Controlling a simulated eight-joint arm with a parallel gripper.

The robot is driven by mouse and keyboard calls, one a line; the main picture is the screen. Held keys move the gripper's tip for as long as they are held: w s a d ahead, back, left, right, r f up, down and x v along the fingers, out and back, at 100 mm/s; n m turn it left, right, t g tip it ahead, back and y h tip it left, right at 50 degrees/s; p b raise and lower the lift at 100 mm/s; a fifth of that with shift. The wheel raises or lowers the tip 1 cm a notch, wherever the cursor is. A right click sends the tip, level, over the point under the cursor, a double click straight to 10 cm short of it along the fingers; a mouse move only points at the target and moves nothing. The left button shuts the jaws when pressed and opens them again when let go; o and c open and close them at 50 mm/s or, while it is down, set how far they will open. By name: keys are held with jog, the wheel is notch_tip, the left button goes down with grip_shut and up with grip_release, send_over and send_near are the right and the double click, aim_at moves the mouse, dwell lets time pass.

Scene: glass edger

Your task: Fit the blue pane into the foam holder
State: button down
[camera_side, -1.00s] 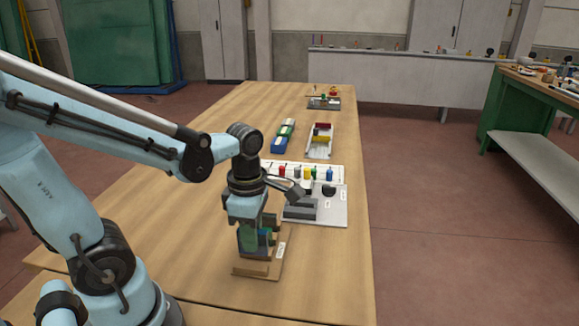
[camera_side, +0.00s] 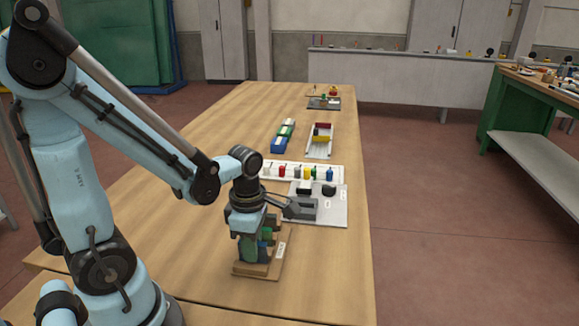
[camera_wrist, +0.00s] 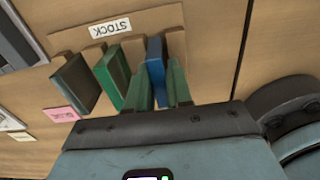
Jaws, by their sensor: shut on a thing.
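The blue pane (camera_wrist: 156,62) stands on edge in a wooden stock rack (camera_wrist: 157,22), at the right end of its row in the wrist view. My gripper (camera_wrist: 160,80) is down at the rack, its two green fingers on either side of the blue pane and shut on it. In the side view my gripper (camera_side: 256,243) hides most of the pane; a bit of blue (camera_side: 266,237) shows beside it. Dark grey blocks (camera_side: 300,208) on a pale plate behind the rack may be the foam holder; I cannot tell for sure.
A green pane (camera_wrist: 113,77) and a dark grey pane (camera_wrist: 75,83) stand in the rack close beside my fingers. Behind lie a row of coloured pieces (camera_side: 305,173), a white tray (camera_side: 319,148) and stacked blocks (camera_side: 283,135). The table's left side is clear.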

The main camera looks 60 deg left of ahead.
jog(key=shift+f, duration=0.15)
jog(key=c, duration=1)
grip_release()
notch_tip(320, 180, up, 12)
jog(key=w+d+m+t, duration=0.1)
jog(key=m+t, duration=0.1)
jog(key=m, duration=0.7)
jog(key=w+d+m+t, duration=0.1)
jog(key=d+m+t, duration=0.1)
jog(key=m, duration=0.7)
jog(key=w+d+m+t, duration=0.1)
jog(key=w+m+t, duration=0.1)
jog(key=m, duration=0.7)
jog(key=shift+d+f+t, duration=0.3)
jog(key=shift+f+t, duration=0.1)
jog(key=shift+t, duration=0.2)
